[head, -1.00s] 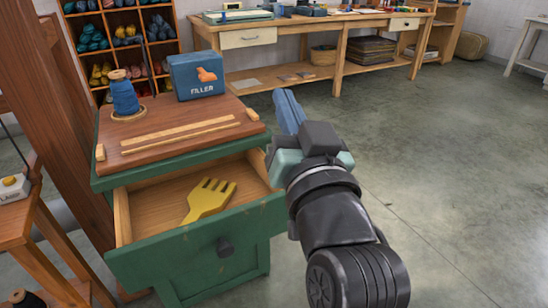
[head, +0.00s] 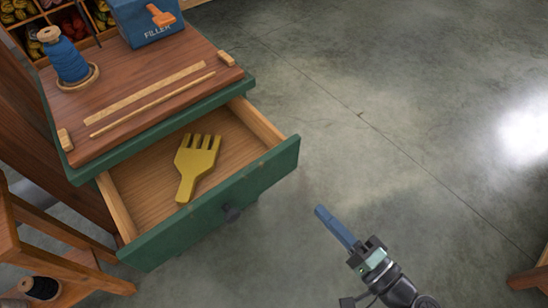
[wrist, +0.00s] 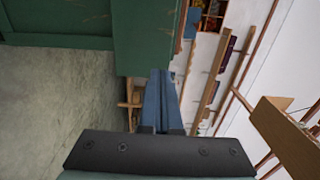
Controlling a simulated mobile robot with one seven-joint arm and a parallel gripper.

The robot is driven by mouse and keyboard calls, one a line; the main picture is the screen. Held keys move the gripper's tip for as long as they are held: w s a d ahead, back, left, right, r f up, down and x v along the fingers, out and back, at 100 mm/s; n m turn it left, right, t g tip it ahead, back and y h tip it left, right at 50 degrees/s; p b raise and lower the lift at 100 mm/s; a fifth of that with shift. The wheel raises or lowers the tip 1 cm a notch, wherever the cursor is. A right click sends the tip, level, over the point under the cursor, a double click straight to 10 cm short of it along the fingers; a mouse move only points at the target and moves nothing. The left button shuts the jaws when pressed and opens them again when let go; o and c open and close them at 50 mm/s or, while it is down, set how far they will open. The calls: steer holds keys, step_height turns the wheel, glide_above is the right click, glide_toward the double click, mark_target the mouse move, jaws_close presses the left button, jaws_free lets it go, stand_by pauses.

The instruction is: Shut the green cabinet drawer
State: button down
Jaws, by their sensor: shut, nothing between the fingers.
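The green cabinet (head: 152,122) stands at the left in the head view, with a brown wooden top. A yellow comb-like fork (head: 197,163) lies inside the drawer. My gripper (head: 322,211) is shut and empty, its blue fingers together, out to the right of the drawer front and apart from it. In the wrist view the fingers (wrist: 161,95) point ahead, with green cabinet surfaces (wrist: 60,20) at the upper left.
On the cabinet top stand a blue thread spool (head: 65,57) and a blue FILLER box (head: 143,20). A wooden stand (head: 60,250) is close at the left of the drawer.

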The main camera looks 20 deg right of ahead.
mark_target(274, 163)
steer(key=b+x, duration=0.1)
steer(key=x, duration=1.2)
steer(key=shift+w, duration=0.1)
steer(key=b+x, duration=0.5)
steer(key=x, duration=0.5)
steer(key=b+x, duration=0.5)
steer(key=x, duration=0.5)
steer(key=shift+w+f, duration=0.1)
steer(key=shift+f, duration=0.15)
steer(key=shift+w+a+r, duration=0.1)
steer(key=shift+w+r, duration=0.15)
steer(key=shift+r, duration=0.2)
steer(key=shift+a, duration=0.15)
